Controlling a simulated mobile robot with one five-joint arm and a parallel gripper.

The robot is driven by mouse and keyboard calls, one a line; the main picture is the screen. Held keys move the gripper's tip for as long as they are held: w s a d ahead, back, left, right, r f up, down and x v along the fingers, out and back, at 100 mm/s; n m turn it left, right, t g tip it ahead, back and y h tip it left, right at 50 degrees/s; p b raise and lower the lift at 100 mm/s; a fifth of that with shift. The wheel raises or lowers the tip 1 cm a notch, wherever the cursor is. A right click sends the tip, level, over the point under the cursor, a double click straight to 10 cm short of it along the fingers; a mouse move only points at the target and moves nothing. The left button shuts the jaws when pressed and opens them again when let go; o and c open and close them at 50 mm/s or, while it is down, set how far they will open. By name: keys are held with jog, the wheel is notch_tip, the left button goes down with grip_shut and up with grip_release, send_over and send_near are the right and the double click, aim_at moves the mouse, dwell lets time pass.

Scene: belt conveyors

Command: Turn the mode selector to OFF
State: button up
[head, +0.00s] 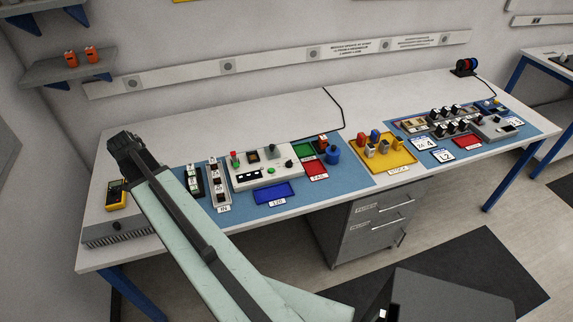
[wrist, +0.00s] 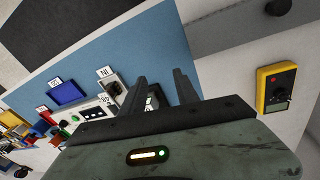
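The white control panel (head: 247,180) stands on the blue mat left of the table's middle in the head view. The panel also shows at the left in the wrist view (wrist: 93,113), partly cut off by my gripper's body. My gripper (wrist: 160,72) shows two dark fingers spread apart with nothing held between them. It is left of the panel, apart from it.
A yellow multimeter (head: 117,196) lies at the table's left end and shows at the right in the wrist view (wrist: 274,88). A blue tray (head: 263,193) lies in front of the panel. A yellow tray (head: 393,160) with coloured parts stands to the right. The back of the table is mostly clear.

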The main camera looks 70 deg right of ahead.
jog(key=s+d+m+g+b, duration=0.1)
jog(key=s+d+m, duration=0.35)
jog(key=d, duration=0.65)
jog(key=s+d+m, duration=0.4)
jog(key=s+d, duration=0.1)
jog(key=d, duration=0.5)
jog(key=m+g, duration=0.2)
jog(key=m, duration=0.7)
send_near(288, 162)
jog(key=f, duration=0.1)
jog(key=b+x, duration=0.7)
jog(key=shift+d+f+b, duration=0.3)
jog(key=shift+s+d+f+b, duration=0.1)
jog(key=shift+s+f+b, duration=0.1)
jog(key=shift+f+b, duration=0.1)
jog(key=shift+r, duration=0.15)
